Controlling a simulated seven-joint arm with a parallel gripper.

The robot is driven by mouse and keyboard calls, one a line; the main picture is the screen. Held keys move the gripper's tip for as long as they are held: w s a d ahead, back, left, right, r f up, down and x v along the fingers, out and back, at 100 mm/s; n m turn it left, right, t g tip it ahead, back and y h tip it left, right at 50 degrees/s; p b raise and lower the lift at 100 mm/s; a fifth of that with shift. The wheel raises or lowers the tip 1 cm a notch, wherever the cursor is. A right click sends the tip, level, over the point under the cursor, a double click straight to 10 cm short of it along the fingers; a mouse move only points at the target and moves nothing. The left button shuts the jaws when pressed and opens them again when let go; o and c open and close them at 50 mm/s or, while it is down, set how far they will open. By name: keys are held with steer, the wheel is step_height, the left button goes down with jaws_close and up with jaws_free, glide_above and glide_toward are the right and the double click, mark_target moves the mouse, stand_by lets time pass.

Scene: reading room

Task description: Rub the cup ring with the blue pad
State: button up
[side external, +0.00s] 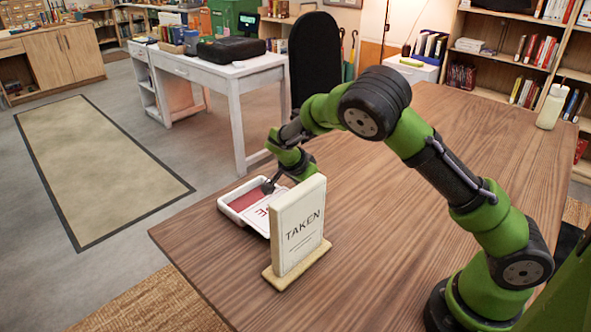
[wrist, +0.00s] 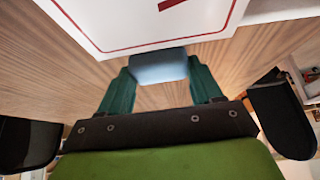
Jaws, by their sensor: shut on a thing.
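My gripper (side external: 268,187) is low over the left end of the wooden table, partly behind the upright sign in the side view. In the wrist view its two green fingers (wrist: 158,74) are shut on the light blue pad (wrist: 160,63). The pad cannot be made out in the side view. I cannot make out the cup ring in either view. A white card with a red border (wrist: 145,22) lies just beyond the pad in the wrist view. I cannot tell whether the pad touches the table.
An upright sign reading TAKEN (side external: 300,228) stands on a wooden base close to my gripper. A white tray with a red inside (side external: 226,207) and a card with red letters (side external: 258,218) lie beside it. A pale bottle (side external: 552,107) stands at the far right. The table's middle (side external: 400,190) is clear.

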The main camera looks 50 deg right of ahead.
steer(key=shift+r, duration=2.9)
steer(key=w+d, duration=0.6)
steer(key=d, duration=0.4)
steer(key=shift+s+a+f, duration=0.1)
steer(key=shift+s+f, duration=0.05)
steer(key=shift+f, duration=1.6)
steer(key=shift+s+f, duration=0.1)
steer(key=shift+f, duration=1.6)
steer(key=shift+a+f, duration=0.65)
steer(key=shift+a, duration=1.3)
steer(key=shift+d+r, duration=0.1)
steer(key=shift+d, duration=1.95)
step_height(320, 180, up, 8)
